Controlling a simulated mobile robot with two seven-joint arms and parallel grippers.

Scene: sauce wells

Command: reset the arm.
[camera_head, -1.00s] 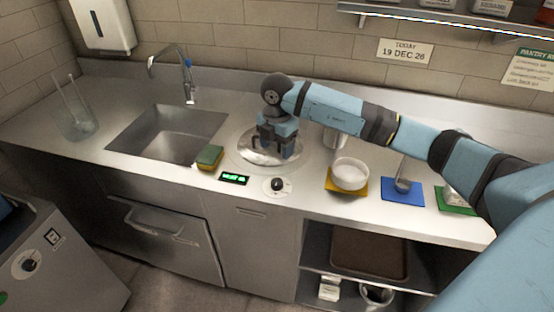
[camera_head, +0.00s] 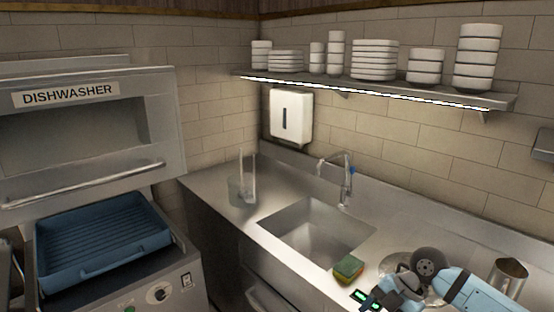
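My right arm comes in from the lower right corner in light blue and black. Its wrist and the upper part of my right gripper (camera_head: 400,290) show at the bottom edge, over the round metal plate on the counter (camera_head: 218,203). The fingertips are too small and cut off to tell whether they are open or shut. My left gripper is out of view.
A sponge (camera_head: 348,268) lies between the sink (camera_head: 318,236) and my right gripper. A faucet (camera_head: 342,178) stands behind the sink, a clear container (camera_head: 243,190) left of it. A metal jug (camera_head: 508,275) stands right. A blue rack (camera_head: 100,240) sits in the open dishwasher (camera_head: 95,130).

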